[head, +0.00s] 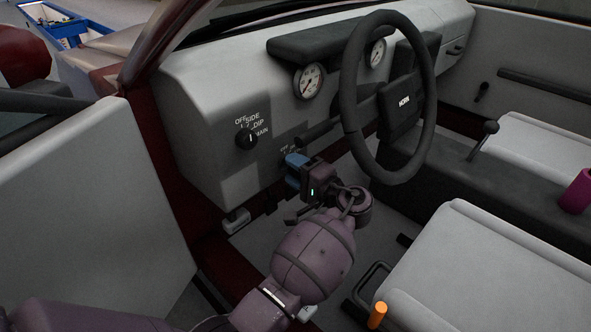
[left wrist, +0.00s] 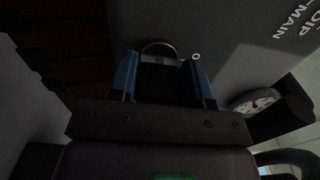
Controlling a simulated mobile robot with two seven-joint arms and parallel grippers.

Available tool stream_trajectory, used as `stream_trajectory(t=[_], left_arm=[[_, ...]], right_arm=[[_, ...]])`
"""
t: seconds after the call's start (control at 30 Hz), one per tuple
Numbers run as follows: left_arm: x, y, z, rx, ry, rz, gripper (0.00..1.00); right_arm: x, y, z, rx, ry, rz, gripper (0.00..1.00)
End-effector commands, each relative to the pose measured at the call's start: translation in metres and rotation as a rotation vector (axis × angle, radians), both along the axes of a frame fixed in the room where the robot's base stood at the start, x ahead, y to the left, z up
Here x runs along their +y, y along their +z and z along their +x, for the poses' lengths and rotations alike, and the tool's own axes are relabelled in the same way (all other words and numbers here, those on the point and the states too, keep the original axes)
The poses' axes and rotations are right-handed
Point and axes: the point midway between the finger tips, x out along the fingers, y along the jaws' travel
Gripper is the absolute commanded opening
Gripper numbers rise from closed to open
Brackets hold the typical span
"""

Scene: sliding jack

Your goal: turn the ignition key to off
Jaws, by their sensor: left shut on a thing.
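My left gripper (head: 295,166) reaches into the car to the lower dashboard, left of the steering wheel. Its blue fingertips are against the ignition area and cover most of it in the head view. In the left wrist view, the fingers of my left gripper (left wrist: 163,62) stand on both sides of the ignition key (left wrist: 160,44), whose rounded metal outline shows between the tips. The gripper is shut on the key. The lettering beside the ignition is mostly hidden and too small to read, so the key's position cannot be told. My right gripper is not in view.
The steering wheel (head: 388,98) is right of and above my gripper. A black light knob (head: 246,139) with printed labels is up and left on the dashboard (head: 205,100). A grey seat (head: 480,270) with an orange-tipped lever (head: 377,315) is at the lower right.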

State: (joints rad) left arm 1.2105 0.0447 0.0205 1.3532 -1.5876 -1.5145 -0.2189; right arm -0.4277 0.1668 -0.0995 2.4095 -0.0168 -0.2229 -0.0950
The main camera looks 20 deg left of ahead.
Motion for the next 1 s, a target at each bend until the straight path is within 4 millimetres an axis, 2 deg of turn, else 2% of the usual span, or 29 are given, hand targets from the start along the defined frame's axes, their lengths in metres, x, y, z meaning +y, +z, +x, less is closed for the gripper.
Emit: stream_trajectory(t=[0.57,0.6,0.77,1.0], left_arm=[[-0.0009,-0.0003,0.0001,-0.040,-0.002,-0.016,0.21],[-0.0009,-0.0003,0.0001,-0.040,-0.002,-0.016,0.46],[-0.0007,-0.0002,0.0001,-0.039,-0.001,-0.015,0.70],[-0.0004,-0.0001,0.0000,-0.039,-0.001,-0.014,0.70]], right_arm=[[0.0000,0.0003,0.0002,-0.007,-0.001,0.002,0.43],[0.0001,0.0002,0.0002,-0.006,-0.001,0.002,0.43],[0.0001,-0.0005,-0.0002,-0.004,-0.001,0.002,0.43],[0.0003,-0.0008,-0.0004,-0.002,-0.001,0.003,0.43]])
